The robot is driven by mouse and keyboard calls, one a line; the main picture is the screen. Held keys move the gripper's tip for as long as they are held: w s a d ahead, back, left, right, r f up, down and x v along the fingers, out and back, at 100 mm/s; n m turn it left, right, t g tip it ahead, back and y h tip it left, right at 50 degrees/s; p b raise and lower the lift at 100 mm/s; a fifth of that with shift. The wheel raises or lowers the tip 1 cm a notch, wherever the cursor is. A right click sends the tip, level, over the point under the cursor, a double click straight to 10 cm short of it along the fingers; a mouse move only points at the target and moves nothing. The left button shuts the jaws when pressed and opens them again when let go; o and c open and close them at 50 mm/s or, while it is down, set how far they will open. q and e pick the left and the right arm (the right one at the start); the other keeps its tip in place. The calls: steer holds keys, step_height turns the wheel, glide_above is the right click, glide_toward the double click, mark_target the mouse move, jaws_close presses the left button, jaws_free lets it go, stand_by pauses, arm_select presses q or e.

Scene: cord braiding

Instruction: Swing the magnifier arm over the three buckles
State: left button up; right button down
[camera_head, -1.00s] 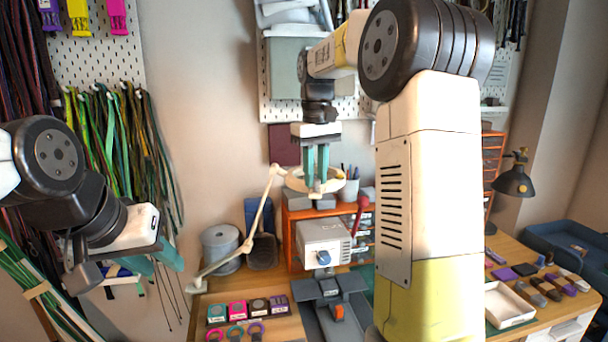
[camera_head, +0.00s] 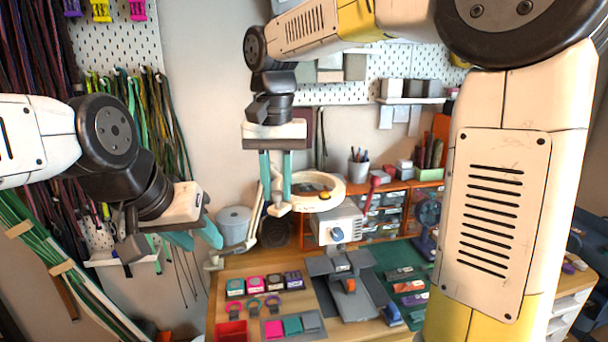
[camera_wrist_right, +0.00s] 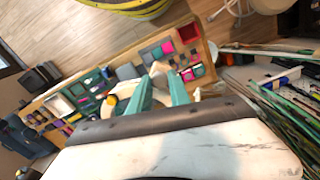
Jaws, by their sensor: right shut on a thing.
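The magnifier is a cream ring (camera_head: 317,194) on a thin jointed arm (camera_head: 256,216), which rises from the table's left back edge. The ring hangs in front of the back shelf, above and left of a white box-shaped machine. My right gripper (camera_head: 278,206) is shut on a cream part at the ring's left side; a pale piece also shows between its fingers (camera_wrist_right: 160,84) in the right wrist view. My left gripper (camera_head: 196,238) is open and empty, left of the table.
The white machine (camera_head: 337,224) stands below the ring. Small labelled boxes (camera_head: 263,284) sit behind the loops; a red tray (camera_head: 231,331) and a grey tray (camera_head: 318,334) lie in front. A grey fixture (camera_head: 345,284) stands right of them. Cords hang at left.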

steer(key=s+a+m, duration=0.1)
steer(key=s+a, duration=0.2)
steer(key=a, duration=0.2)
steer(key=shift+s+a+m, duration=0.2)
steer(key=shift+s+m, duration=0.05)
steer(key=shift+m, duration=0.15)
steer(key=c, duration=1.2)
jaws_free()
step_height(320, 180, up, 8)
steer(key=shift+f, duration=0.1)
